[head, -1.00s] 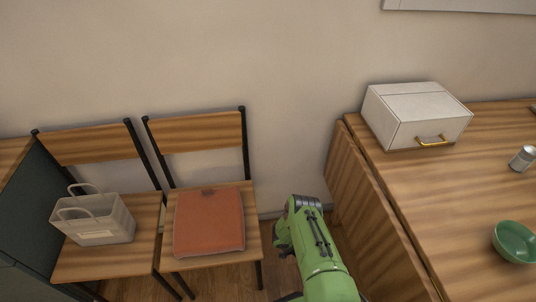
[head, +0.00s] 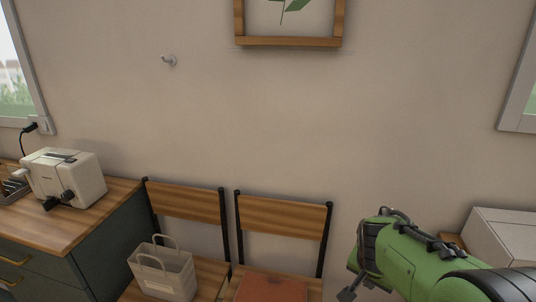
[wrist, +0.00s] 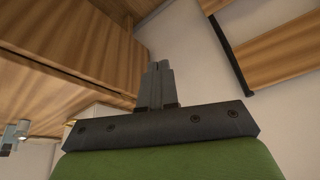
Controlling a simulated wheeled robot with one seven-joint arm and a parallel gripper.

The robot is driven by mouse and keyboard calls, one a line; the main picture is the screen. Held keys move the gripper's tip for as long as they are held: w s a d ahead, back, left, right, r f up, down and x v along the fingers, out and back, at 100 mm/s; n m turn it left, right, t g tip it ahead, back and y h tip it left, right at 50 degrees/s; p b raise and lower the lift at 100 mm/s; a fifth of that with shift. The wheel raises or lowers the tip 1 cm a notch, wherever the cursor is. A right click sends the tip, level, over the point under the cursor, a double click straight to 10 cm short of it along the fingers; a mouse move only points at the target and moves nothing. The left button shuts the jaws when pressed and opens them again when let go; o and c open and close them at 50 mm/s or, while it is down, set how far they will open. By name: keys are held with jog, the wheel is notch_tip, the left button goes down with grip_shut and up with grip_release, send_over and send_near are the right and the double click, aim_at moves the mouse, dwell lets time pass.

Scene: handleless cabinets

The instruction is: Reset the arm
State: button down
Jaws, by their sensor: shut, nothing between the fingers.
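My green arm with my gripper (head: 348,291) is at the lower right in the head view, raised in front of the wall; the finger ends are small there. In the wrist view my gripper (wrist: 158,66) shows at the centre, its two dark fingers together with nothing between them. It touches nothing that I can see.
Two wooden chairs (head: 185,203) stand against the wall, one with a white bag (head: 163,272), the other with a reddish-brown folder (head: 271,288). A toaster (head: 66,178) stands on the left counter (head: 95,215). A white box (head: 505,235) is at right, partly behind my arm.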

jog(key=s+a+r+n+t+y, duration=0.1)
jog(key=s+a+r+n, duration=0.15)
jog(key=s, duration=0.45)
jog(key=s+a+r+n+y, duration=0.1)
jog(key=s+a+r+n, duration=0.15)
jog(key=s, duration=0.45)
jog(key=s+a+r+n+t+y, duration=0.1)
jog(key=s+a+r+n, duration=0.15)
jog(key=s, duration=0.45)
notch_tip(320, 180, up, 15)
jog(key=p, duration=1.4)
jog(key=shift+w+f+p, duration=0.2)
jog(key=shift+w+p, duration=0.1)
jog(key=shift+p, duration=0.1)
jog(key=shift+n, duration=0.25)
